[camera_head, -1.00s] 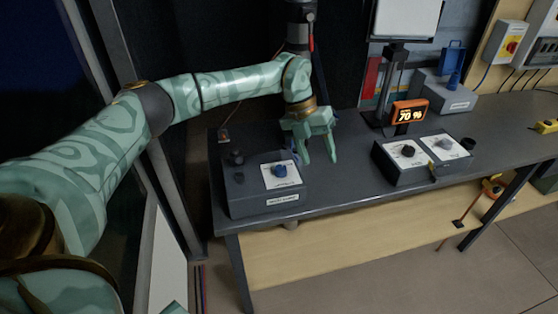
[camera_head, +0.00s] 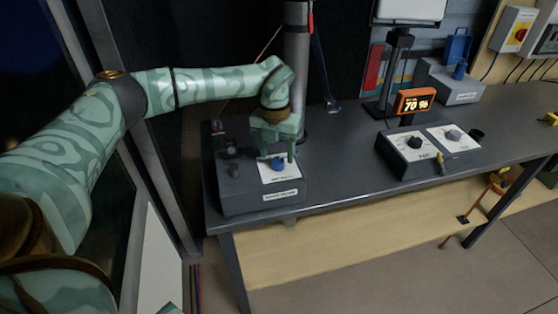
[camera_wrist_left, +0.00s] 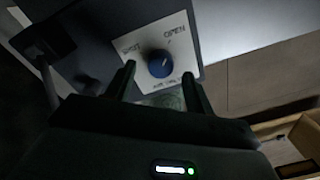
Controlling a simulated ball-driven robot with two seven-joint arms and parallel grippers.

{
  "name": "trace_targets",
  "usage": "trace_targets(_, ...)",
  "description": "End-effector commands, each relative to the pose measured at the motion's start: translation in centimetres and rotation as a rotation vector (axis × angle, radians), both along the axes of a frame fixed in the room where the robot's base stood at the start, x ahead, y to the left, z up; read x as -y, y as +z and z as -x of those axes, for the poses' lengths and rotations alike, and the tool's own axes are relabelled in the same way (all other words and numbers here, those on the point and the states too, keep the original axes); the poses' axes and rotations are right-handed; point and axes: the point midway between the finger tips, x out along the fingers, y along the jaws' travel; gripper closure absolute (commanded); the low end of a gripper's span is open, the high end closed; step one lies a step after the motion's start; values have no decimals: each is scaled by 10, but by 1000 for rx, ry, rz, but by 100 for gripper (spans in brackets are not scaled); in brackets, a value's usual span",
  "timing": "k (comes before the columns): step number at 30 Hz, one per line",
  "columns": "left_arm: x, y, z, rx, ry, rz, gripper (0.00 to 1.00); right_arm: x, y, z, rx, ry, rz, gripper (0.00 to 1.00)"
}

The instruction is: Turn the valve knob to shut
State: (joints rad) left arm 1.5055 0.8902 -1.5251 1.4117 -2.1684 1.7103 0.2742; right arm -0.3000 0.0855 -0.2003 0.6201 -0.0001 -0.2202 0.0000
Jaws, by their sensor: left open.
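The blue valve knob (camera_head: 277,164) sits on a white label plate on top of a grey box (camera_head: 235,200) at the left end of the bench. In the left wrist view the knob (camera_wrist_left: 160,64) stands between "SHUT" and "OPEN" markings, with its pointer mark towards the OPEN side. My left gripper (camera_head: 277,157) is just above the knob, pointing down. In the left wrist view its two fingers (camera_wrist_left: 160,82) are apart, with the knob just beyond and between their tips; I cannot tell whether they touch it.
A second control box (camera_head: 405,168) with two dials stands to the right on the bench (camera_head: 340,170). An orange display (camera_head: 415,101) reads 70 %. A grey box with a blue part (camera_head: 450,82) stands farther back. Bench between the two control boxes is clear.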

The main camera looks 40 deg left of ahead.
Motion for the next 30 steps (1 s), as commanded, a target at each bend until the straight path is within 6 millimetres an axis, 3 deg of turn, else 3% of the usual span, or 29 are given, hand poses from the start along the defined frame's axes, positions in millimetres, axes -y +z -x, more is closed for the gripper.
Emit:
trace_targets(4,1,-18,0,-1,1,0,46,-1,-6,3,-6,-1,-2,64)
trace_targets(14,1,-22,-1,1,0,1,46,-8,-6,3,-6,-5,-9,64)
trace_targets(15,1,-22,-1,1,0,1,49,-8,-6,3,-6,-5,-9,64)
trace_targets(20,1,-22,-1,1,0,1,91,-8,-6,3,-6,-5,-9,64)
trace_targets(30,1,-20,0,2,32,0,91,-4,0,0,0,-3,-4,64)
